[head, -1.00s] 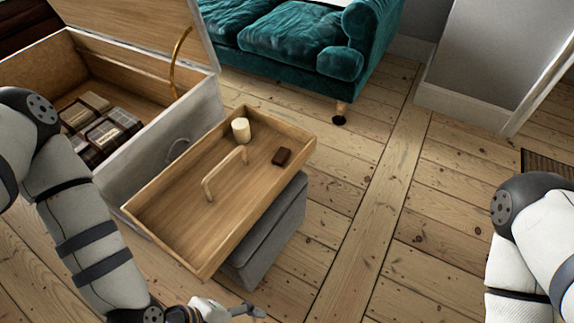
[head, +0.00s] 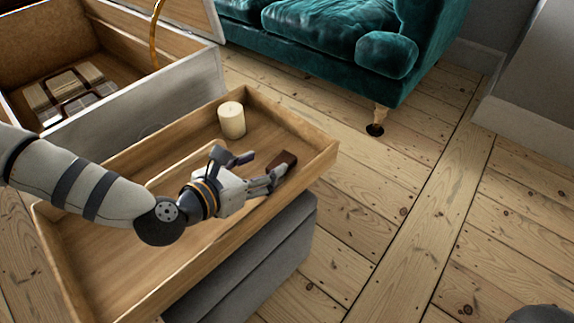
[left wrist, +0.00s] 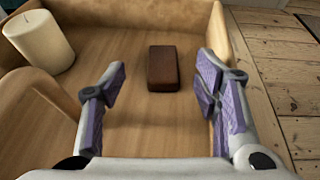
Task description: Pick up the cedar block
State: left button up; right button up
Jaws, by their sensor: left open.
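The cedar block, a small dark reddish-brown block (head: 286,158), lies on the floor of a wooden tray (head: 318,165) near its right end. In the left wrist view the block (left wrist: 162,68) lies ahead of and between the spread fingers, apart from both. My left gripper (head: 262,167) is open and empty over the tray, its fingers pointing at the block. In the head view one fingertip partly overlaps the block's lower edge.
A cream candle (head: 232,120) stands in the tray, left of the block. The tray's handle (head: 160,178) is partly behind my left arm. The tray rests on a grey box (head: 270,250). An open chest (head: 190,85) with bundles is left; a teal sofa (head: 310,35) is behind.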

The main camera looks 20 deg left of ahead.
aim_at(283, 160)
pick_arm(q)
jog(key=b+x, duration=0.1)
jog(key=x, duration=0.2)
jog(key=f+b+x, duration=0.1)
jog(key=x, duration=0.3)
jog(key=shift+s+d, duration=0.15)
jog(key=shift+w+d+f+b, duration=0.1)
jog(key=shift+w+b, duration=0.25)
jog(key=shift+w, duration=0.1)
pick_arm(e)
jog(key=shift+s+d+f+g, duration=0.15)
jog(key=shift+s+f, duration=0.2)
jog(key=shift+f, duration=0.2)
jog(key=shift+s+a+f+g, duration=0.15)
jog(key=shift+s+f, duration=0.15)
jog(key=shift+f, duration=0.2)
jog(key=shift+d, duration=0.1)
